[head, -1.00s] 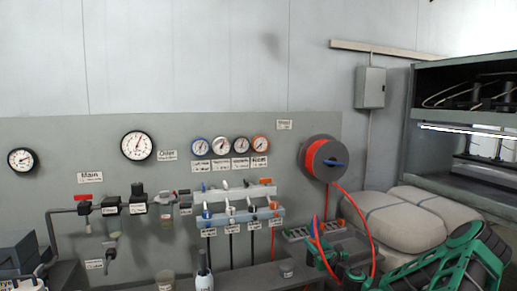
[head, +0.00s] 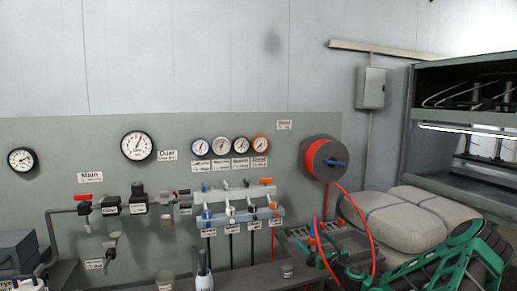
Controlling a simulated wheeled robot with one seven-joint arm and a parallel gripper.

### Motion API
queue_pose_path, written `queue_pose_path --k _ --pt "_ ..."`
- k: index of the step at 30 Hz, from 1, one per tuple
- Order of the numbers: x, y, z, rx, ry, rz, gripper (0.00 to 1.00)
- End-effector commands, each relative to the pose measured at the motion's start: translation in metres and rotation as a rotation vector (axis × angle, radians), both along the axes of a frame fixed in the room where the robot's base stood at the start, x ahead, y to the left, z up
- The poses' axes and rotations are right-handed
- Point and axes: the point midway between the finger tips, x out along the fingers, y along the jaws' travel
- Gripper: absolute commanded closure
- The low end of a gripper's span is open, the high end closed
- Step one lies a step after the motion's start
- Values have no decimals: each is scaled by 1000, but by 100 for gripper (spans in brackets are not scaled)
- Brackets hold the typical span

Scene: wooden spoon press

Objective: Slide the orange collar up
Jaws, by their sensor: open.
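An orange fitting (head: 275,211), which looks like the orange collar, is at the right end of the pale blue manifold (head: 239,218) on the grey panel. It is small, and I cannot make out its exact position along its stem. Blue and white fittings sit to its left. My gripper (head: 337,262) is low in the head view, right of the manifold, with green fingers spread and empty. It is apart from the orange fitting. The green and dark arm (head: 455,262) comes in from the lower right.
An orange hose reel (head: 325,160) hangs on the panel, and its loose hose (head: 361,222) drops close by my gripper. Filled sacks (head: 398,225) lie behind my arm.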

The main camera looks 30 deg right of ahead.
Motion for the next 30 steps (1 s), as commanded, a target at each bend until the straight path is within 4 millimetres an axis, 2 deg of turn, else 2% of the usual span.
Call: queue_pose_path --k 11,30 --pt "-4 1 0 1 1 0 0" --pt "-46 11 0 1 1 1 0"
